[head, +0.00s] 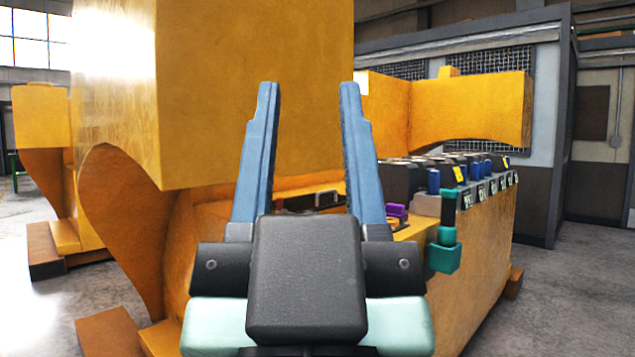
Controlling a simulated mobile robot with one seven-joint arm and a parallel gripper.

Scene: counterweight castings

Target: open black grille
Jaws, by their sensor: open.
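My gripper (309,90) is open and empty in the middle of the head view, its two blue fingers wide apart and pointing away from me. Behind the fingers is a large yellow casting (215,95). A small dark part with a light edge (312,200) shows low between the fingers, partly hidden; I cannot tell what it is. Dark mesh panels (495,62) are set in the grey booth wall at the back right, well beyond the gripper. I cannot tell which of these is the black grille.
To the right, a yellow casting (480,235) carries a row of dark blocks with tags (480,185), a purple piece (397,211) and a teal fitting (445,245) on its near side. Another yellow casting (62,190) stands at far left. The grey floor (570,290) is clear at right.

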